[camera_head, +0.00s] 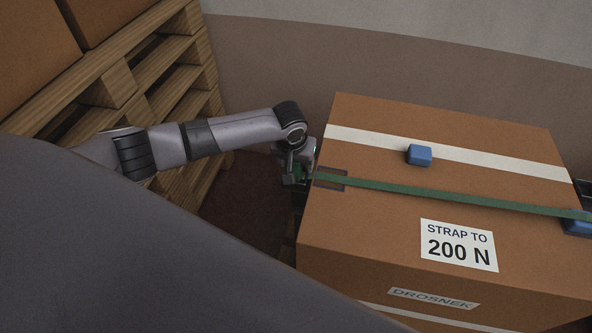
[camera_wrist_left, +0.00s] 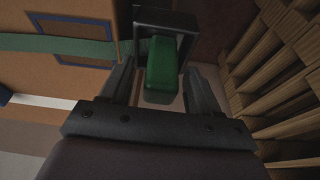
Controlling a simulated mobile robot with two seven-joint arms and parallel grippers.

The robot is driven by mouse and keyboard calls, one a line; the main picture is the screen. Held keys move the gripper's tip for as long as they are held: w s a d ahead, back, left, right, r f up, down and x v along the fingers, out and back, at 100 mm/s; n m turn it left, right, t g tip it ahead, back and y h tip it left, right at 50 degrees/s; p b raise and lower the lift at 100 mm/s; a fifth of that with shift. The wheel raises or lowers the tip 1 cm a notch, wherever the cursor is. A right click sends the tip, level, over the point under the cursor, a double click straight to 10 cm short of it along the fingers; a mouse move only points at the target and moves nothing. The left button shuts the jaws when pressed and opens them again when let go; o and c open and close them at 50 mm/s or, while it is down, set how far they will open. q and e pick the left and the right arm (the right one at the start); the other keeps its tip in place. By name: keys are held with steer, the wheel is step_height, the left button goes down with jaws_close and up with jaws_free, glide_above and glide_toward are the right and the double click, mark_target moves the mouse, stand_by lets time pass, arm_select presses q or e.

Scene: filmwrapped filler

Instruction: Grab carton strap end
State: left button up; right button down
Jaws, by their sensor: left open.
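The brown carton (camera_head: 390,240) stands at the right of the head view, with a green strap (camera_head: 430,195) across its top. The strap also runs in from the left in the left wrist view (camera_wrist_left: 70,44). There the green strap end (camera_wrist_left: 162,72) hangs at a dark bracket (camera_wrist_left: 140,22) beside the carton. My left gripper (camera_wrist_left: 162,92) is open, one finger on either side of the strap end; contact cannot be told. In the head view my left gripper (camera_head: 298,172) is at the carton's left side, partly hidden. My right gripper is not in view.
A blue block (camera_head: 419,155) sits on the carton's white tape. Another blue piece (camera_head: 577,223) and a dark part (camera_head: 585,188) show at the right edge. Wooden pallets (camera_head: 165,85) stand at the left, with dark floor (camera_head: 240,200) between them and the carton.

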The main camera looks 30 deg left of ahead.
arm_select(q)
jaws_close()
